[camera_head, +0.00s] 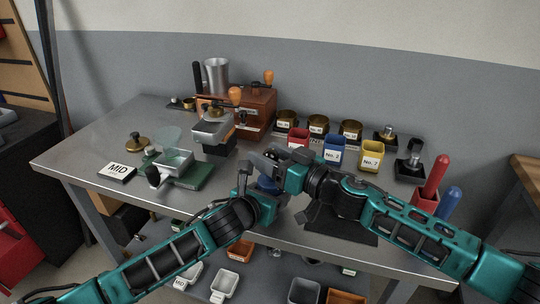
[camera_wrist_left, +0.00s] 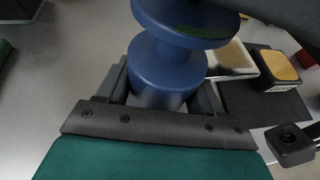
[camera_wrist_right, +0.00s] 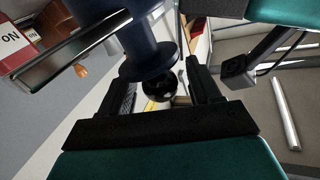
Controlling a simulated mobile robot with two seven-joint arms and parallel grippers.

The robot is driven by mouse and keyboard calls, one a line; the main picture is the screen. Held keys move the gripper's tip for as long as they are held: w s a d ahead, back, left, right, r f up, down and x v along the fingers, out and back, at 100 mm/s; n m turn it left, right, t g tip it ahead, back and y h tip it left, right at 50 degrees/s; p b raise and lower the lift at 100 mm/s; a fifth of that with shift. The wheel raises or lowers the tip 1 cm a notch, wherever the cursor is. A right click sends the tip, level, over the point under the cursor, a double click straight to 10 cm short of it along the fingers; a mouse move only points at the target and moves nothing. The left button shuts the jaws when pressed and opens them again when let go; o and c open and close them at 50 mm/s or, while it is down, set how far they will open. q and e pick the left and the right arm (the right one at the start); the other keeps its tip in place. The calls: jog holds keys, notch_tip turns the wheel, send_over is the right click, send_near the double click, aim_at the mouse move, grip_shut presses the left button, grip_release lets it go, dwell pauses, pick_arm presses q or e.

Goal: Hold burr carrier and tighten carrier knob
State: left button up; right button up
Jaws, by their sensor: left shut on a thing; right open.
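The blue burr carrier (camera_wrist_left: 165,72) is a spool shape with a wide flange. In the left wrist view my left gripper (camera_wrist_left: 160,90) is shut on its narrower cylinder. In the head view the carrier (camera_head: 267,185) shows only partly between my two grippers, above the table's front part. My right gripper (camera_head: 268,163) is open beside it. In the right wrist view a round black knob (camera_wrist_right: 158,88) shows at the end of the carrier (camera_wrist_right: 148,50), between the spread fingers of my right gripper (camera_wrist_right: 162,92). I cannot tell whether the fingers touch the knob.
Red, blue (camera_head: 334,151) and yellow (camera_head: 371,156) bins stand behind my right arm. A wooden roaster box (camera_head: 252,112) stands at the back. A dark mat (camera_head: 340,224) lies under my right arm.

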jog(key=c, duration=1)
jog(key=m+t+h, duration=0.3)
jog(key=h, duration=0.1)
jog(key=shift+a+m+t, duration=0.15)
jog(key=shift+m+t, duration=0.15)
jog(key=shift+m, duration=0.1)
jog(key=shift+d+m+t+h, duration=0.2)
jog(key=shift+m+t+h, duration=0.3)
jog(key=shift+h, duration=0.5)
jog(key=o, duration=1)
